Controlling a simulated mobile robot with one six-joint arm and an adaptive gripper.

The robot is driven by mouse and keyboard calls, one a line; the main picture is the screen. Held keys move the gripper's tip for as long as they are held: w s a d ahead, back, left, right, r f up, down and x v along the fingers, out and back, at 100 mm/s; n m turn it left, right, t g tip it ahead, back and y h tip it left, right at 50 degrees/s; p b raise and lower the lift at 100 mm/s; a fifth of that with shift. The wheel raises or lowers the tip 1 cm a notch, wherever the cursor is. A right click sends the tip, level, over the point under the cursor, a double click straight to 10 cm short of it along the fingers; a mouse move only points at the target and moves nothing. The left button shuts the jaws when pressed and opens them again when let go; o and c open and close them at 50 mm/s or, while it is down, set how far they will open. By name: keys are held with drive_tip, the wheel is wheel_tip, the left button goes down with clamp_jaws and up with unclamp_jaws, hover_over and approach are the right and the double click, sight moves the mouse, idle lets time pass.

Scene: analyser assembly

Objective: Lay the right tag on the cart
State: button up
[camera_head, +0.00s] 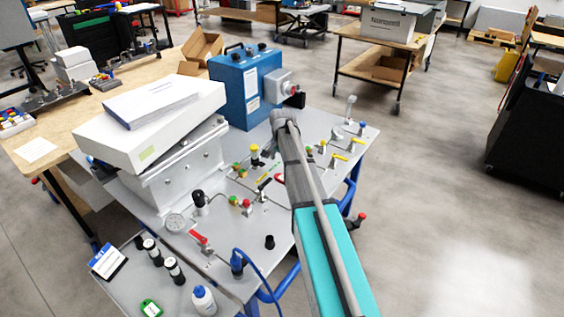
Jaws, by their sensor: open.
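The cart (125,292) is the grey top at the lower left. A green tag-like piece (151,308) with a white face lies at its front edge. A blue and white card (107,261) is on its left side. I cannot tell which piece is the right tag. A small yellow-green strip (268,171) shows among the valves on the grey bench (262,222). My arm reaches over this bench. My gripper (270,150) is small and dark at its far end, above the bench by the valves, partly hidden by the arm. It is open, and nothing shows in it.
Black-capped cylinders (175,270) and a white bottle (204,300) stand on the cart.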

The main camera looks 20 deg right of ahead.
drive_tip(key=shift+r+p, duration=2.1)
drive_tip(key=shift+r, duration=0.35)
drive_tip(key=s+a+n, duration=0.5)
drive_tip(key=s+a, duration=0.2)
drive_tip(key=s, duration=0.5)
drive_tip(key=s+a+n, duration=0.6)
drive_tip(key=s+a, duration=0.2)
drive_tip(key=s, duration=0.5)
drive_tip(key=shift+a, duration=0.25)
